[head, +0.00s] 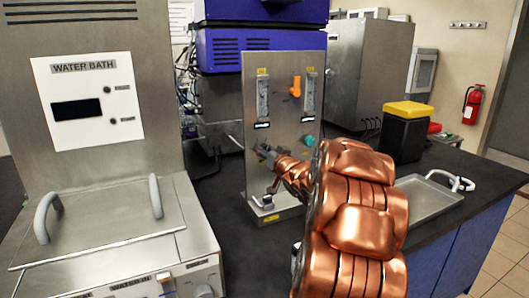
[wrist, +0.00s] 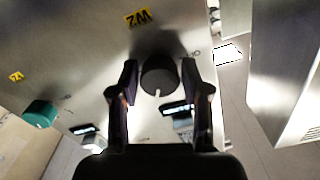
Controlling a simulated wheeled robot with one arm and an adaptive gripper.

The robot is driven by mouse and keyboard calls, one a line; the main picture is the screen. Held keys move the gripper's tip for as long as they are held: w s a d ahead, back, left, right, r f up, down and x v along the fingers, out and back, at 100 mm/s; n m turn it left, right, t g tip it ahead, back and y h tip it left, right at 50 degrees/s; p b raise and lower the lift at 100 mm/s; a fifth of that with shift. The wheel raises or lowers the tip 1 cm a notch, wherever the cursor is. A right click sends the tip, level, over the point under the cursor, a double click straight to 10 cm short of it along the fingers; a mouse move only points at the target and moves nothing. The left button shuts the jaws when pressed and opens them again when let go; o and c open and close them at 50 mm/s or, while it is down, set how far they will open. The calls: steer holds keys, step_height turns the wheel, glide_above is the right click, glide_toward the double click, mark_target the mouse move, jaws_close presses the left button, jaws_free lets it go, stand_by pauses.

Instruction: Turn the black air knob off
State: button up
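The black knob (wrist: 160,76) sits on the metal panel in the wrist view, with a small white mark at its lower edge. My gripper (wrist: 159,72) is open, with one finger on each side of the knob. Slim gaps seem to show between fingers and knob; I cannot tell whether either touches. In the head view my gripper (head: 265,152) is at the left part of the upright metal panel (head: 283,118), and it hides the knob there.
The panel also carries an orange knob (head: 296,86) and a teal knob (head: 309,141), which shows in the wrist view (wrist: 40,114) too. A water bath (head: 90,100) stands to the left. A metal tray (head: 425,196) lies to the right on the dark bench.

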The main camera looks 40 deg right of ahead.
steer(key=c, duration=0.7)
steer(key=shift+a, duration=0.1)
steer(key=n+b, duration=0.3)
steer(key=n, duration=0.2)
steer(key=shift+n+b, duration=0.3)
steer(key=shift+b, duration=0.05)
steer(key=n+b, duration=0.3)
steer(key=n, duration=0.2)
steer(key=shift+f+n, duration=0.1)
steer(key=shift+n, duration=0.2)
steer(key=n+b, duration=0.4)
steer(key=n, duration=0.2)
steer(key=n+b, duration=0.2)
steer(key=n, duration=0.1)
steer(key=shift+n, duration=0.3)
steer(key=shift+n+b, duration=0.9)
steer(key=shift+n, duration=0.6)
